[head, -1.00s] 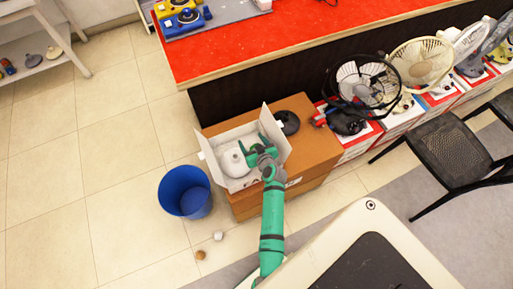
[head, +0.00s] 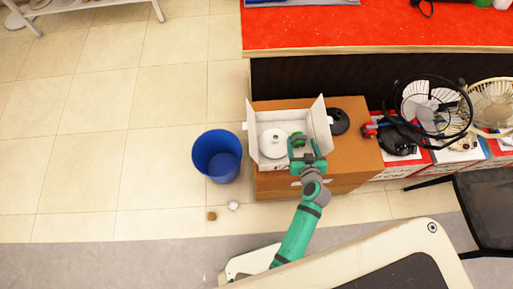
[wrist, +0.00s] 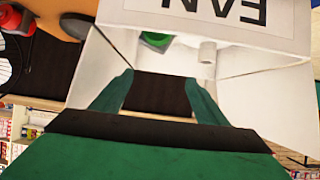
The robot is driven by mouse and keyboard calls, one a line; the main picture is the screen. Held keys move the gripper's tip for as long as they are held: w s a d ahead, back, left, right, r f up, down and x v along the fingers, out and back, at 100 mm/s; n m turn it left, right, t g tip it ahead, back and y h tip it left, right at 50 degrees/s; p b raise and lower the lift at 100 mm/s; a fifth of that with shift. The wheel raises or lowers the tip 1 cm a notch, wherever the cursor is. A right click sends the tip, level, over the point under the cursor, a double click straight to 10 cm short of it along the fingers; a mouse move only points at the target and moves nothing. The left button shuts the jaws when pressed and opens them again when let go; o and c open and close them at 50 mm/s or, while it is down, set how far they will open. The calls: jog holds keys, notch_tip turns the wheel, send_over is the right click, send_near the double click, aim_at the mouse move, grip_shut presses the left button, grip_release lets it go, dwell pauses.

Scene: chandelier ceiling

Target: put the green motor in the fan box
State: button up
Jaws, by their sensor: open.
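The fan box (head: 253,132) is white, with its flaps open, on a brown carton; one flap reads FAN upside down in the wrist view (wrist: 178,22). A small green thing (head: 298,136), which looks like the green motor, is inside the box on its right side. It also shows in the wrist view (wrist: 156,40), partly hidden by a box wall. A round white part (head: 274,142) is beside it on the left. My gripper (head: 305,153) is at the box's near right edge, open and empty. Its fingers (wrist: 158,80) are apart from the green thing.
A blue bin (head: 218,155) stands on the floor left of the carton (head: 355,135). A black round part (head: 339,121) lies on the carton, right of the box. The red counter (head: 380,28) is behind. Fans (head: 432,105) and a chair (head: 485,205) are at the right.

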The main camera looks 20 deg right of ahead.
jog(key=s+a+r+n, duration=0.1)
jog(key=s+a, duration=0.5)
jog(key=a, duration=0.2)
jog(key=s+a+r, duration=0.2)
jog(key=s+a, duration=0.3)
jog(key=a, duration=0.3)
jog(key=s+a+r+n+t+y, duration=0.1)
jog(key=s+a+r, duration=0.4)
jog(key=a+r, duration=0.2)
jog(key=s+a+r+n+t+y, duration=0.1)
jog(key=s+a+r+t+y, duration=0.1)
jog(key=s+a+r, duration=0.4)
notch_tip(320, 180, up, 4)
jog(key=shift+a+f+t, duration=0.2)
jog(key=shift+a+t, duration=0.1)
jog(key=shift+a, duration=0.15)
